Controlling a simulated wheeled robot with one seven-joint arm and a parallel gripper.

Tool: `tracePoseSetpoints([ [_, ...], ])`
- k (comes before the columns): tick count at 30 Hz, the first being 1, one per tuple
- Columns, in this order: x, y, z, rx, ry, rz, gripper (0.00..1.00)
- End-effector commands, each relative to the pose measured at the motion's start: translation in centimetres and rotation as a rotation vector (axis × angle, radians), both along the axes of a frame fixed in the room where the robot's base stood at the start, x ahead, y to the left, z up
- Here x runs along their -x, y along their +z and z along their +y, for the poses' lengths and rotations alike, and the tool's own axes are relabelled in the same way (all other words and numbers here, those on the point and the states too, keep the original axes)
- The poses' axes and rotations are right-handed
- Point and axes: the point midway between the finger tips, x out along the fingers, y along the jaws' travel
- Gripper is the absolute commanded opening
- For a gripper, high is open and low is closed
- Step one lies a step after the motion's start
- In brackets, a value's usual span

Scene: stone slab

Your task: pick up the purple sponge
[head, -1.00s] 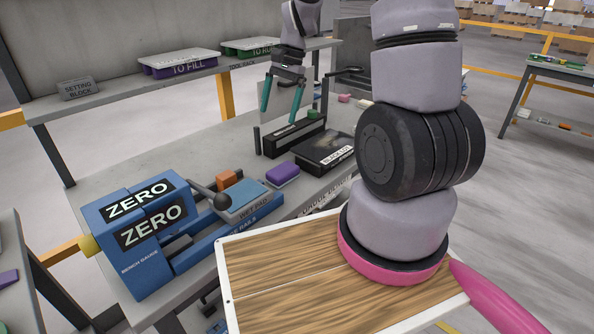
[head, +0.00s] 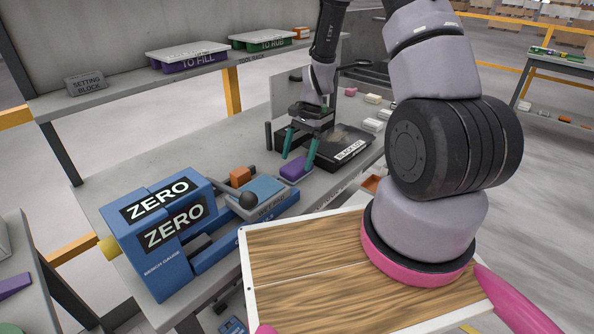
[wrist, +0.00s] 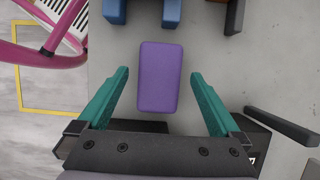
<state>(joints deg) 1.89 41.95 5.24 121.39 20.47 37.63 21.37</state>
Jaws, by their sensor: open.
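The purple sponge (head: 294,170) lies on the grey bench top, just right of the blue wet pad. In the wrist view the purple sponge (wrist: 160,77) sits between and slightly ahead of the two teal fingertips. My gripper (head: 298,162) is open and reaches down close to the sponge. In the wrist view my gripper (wrist: 158,75) has one finger on each side of the sponge, with a gap on both sides. I cannot tell the exact height of the fingertips above the bench.
The blue wet pad (head: 262,193) and an orange block (head: 240,177) are left of the sponge. A black box (head: 345,148) stands close behind, to the right. The blue gauge (head: 155,220) stands at the front left. A shelf (head: 200,75) runs along the back.

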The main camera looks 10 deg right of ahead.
Motion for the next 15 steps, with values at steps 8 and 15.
tracePoseSetpoints([
  [8, 0.6, -3.1, 1.0, -0.001, 0.0, 0.001, 1.0],
  [15, 0.6, -3.2, 1.0, -0.001, 0.001, -0.001, 0.96],
])
